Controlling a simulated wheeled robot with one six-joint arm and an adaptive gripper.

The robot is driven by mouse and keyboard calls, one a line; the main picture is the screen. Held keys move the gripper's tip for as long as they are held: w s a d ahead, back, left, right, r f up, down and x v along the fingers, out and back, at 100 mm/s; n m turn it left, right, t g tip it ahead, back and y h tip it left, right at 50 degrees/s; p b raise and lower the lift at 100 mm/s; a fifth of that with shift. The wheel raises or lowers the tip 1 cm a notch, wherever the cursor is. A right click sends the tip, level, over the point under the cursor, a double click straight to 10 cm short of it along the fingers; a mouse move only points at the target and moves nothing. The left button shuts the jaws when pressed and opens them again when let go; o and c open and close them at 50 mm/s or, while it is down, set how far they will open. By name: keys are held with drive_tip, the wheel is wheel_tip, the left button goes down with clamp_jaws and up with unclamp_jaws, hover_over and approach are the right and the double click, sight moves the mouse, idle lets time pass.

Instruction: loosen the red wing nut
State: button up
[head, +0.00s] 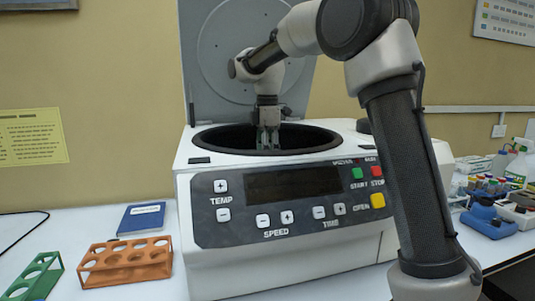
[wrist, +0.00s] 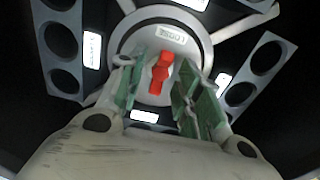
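The red wing nut (wrist: 160,73) sits at the centre of the grey rotor hub (wrist: 188,45) in the wrist view. A label that seems to carry lettering is on the hub beside it. My gripper (wrist: 157,88) is open, with its green-padded fingers on either side of the wing nut and visible gaps between them. In the head view my gripper (head: 268,140) reaches down into the open bowl of the white centrifuge (head: 290,265). The bowl's rim hides the wing nut there. The centrifuge lid (head: 215,60) stands raised behind the arm.
Dark tube holders (wrist: 60,42) with round holes surround the hub, one on each side (wrist: 255,72). The bowl rim (head: 330,143) encloses my gripper. An orange rack (head: 125,262), a green rack (head: 35,278) and a blue book (head: 142,218) lie left of the centrifuge.

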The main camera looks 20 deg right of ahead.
wheel_tip(320, 180, up, 12)
drive_tip(key=shift+f, duration=0.15)
idle(0.4)
